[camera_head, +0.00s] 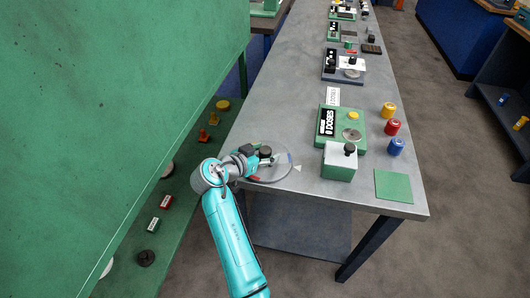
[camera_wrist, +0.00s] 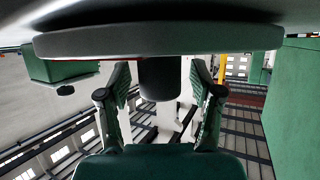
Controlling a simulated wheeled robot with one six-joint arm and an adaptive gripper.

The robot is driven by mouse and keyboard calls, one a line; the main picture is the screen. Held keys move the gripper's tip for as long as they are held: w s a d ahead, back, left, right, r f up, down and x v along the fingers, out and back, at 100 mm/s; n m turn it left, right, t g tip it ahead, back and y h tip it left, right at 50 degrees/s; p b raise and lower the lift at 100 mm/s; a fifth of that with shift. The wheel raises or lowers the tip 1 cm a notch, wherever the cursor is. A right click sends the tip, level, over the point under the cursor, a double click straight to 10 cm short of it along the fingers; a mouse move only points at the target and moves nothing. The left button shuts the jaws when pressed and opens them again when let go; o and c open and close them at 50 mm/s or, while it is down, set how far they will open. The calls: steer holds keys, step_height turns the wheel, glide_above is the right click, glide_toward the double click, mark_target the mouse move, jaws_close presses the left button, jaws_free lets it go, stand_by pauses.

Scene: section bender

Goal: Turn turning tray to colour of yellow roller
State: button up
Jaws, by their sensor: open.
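The turning tray (camera_head: 287,174) is a round disc on the near part of the grey table, partly hidden by my arm. Blue and red patches show on it; I cannot make out a yellow one. A small pale pointer lies at its right edge. The yellow roller (camera_head: 389,109) stands right of the tray, behind a red roller (camera_head: 392,127) and a blue roller (camera_head: 396,147). My gripper (camera_head: 265,160) is open over the tray. In the wrist view, its fingers stand apart on either side of a dark knob (camera_wrist: 160,80) on the tray's disc (camera_wrist: 160,41). Contact cannot be told.
A green machine (camera_head: 357,118) with a counter and a green-white block (camera_head: 340,164) with a black knob stand right of the tray. A green mat (camera_head: 394,186) lies bare near the table's front corner. A large green panel (camera_head: 120,80) rises at left.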

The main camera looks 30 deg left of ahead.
steer(key=v, duration=1.2)
steer(key=shift+f, duration=0.1)
